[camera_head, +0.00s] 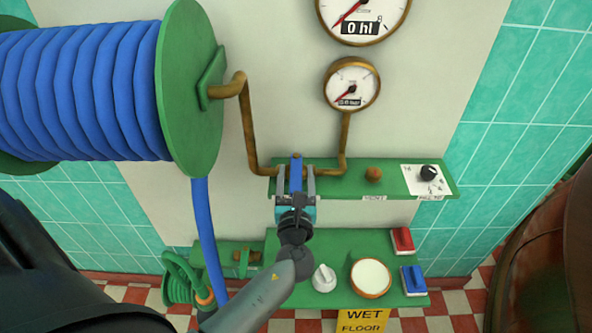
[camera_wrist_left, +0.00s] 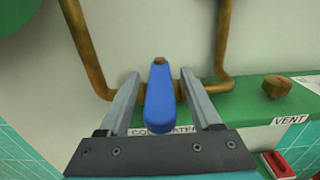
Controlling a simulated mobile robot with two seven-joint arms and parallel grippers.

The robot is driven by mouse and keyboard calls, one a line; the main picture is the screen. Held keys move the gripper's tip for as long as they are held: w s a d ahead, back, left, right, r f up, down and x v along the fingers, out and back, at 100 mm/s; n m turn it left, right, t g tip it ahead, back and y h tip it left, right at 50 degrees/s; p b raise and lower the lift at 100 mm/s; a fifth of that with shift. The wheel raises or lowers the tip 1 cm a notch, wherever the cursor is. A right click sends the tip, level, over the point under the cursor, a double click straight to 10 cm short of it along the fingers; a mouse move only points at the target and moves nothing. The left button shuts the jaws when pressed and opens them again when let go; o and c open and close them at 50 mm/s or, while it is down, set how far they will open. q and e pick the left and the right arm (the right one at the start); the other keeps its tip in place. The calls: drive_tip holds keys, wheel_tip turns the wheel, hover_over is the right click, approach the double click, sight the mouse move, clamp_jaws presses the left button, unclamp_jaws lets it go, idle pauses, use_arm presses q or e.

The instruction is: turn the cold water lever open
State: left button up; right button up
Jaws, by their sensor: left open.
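The cold water lever is a blue handle (camera_head: 296,174) on a brass valve at the left part of the green upper panel. In the left wrist view the blue lever (camera_wrist_left: 160,98) points toward the camera from its brass pivot, above a partly covered label. My left gripper (camera_head: 295,172) is open, with one finger on each side of the lever. In the left wrist view the gripper's fingers (camera_wrist_left: 160,88) show gaps to the lever on both sides. My right gripper is not in view.
Brass pipes (camera_head: 247,130) run to the valve. A brass knob (camera_head: 374,174) and a black dial (camera_head: 428,173) sit to its right. Below is a green shelf (camera_head: 335,245) with a white knob (camera_head: 324,278), red and blue blocks. A blue hose reel (camera_head: 90,90) fills the upper left.

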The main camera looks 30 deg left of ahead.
use_arm(q)
drive_tip(key=shift+w+a, duration=0.3)
drive_tip(key=shift+w, duration=0.2)
clamp_jaws()
idle(1.2)
